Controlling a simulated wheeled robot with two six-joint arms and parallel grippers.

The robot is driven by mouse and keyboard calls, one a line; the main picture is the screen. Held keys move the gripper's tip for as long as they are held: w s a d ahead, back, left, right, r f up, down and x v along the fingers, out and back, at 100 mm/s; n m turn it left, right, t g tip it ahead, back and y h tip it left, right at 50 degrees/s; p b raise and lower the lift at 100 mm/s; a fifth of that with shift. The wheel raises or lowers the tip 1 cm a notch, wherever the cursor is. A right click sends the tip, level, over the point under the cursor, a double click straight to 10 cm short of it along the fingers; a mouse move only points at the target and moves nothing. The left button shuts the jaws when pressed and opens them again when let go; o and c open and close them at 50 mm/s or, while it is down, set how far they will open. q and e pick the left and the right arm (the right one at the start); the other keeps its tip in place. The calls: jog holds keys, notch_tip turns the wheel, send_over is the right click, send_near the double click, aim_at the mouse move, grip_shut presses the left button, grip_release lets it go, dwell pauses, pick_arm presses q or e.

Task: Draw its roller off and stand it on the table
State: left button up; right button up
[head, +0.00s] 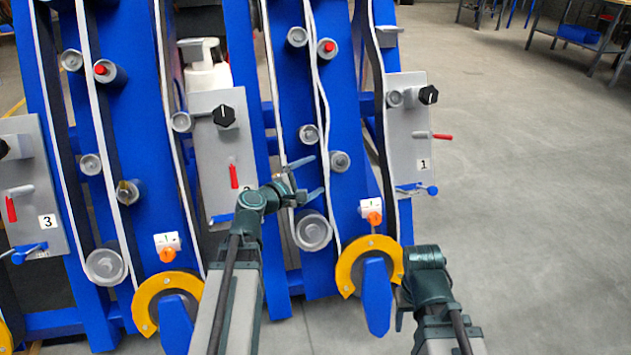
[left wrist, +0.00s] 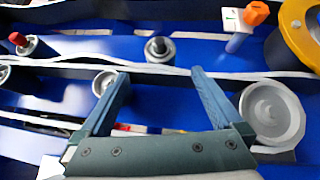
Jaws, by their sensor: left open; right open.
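Blue panels carry several grey rollers with white web strips running past them. On the right panel, a small grey roller (head: 340,160) lies just beyond my left gripper (head: 312,178); it also shows in the left wrist view (left wrist: 160,48), ahead of the gap between the fingers. My left gripper (left wrist: 160,82) is open and empty, apart from that roller. A larger roller (head: 312,230) sits just below it, and another small roller (head: 308,133) just above. My right gripper (head: 405,310) is low by the yellow guard, its fingers mostly hidden. A table (head: 580,45) stands at the back right.
Red-capped rollers (head: 327,47) stick out higher up. A grey control plate (head: 408,130) marked 1 has a black knob and red lever. A yellow guard (head: 350,270) and orange knob (head: 374,218) protrude below. Floor (head: 530,200) to the right is clear.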

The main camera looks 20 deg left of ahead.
aim_at(337, 163)
pick_arm(q)
jog(key=b+x, duration=0.2)
jog(key=x, duration=1.1)
jog(key=shift+w+d+f+b, duration=0.1)
jog(key=shift+w+f+b, duration=0.05)
jog(key=shift+w+b, duration=0.2)
grip_shut()
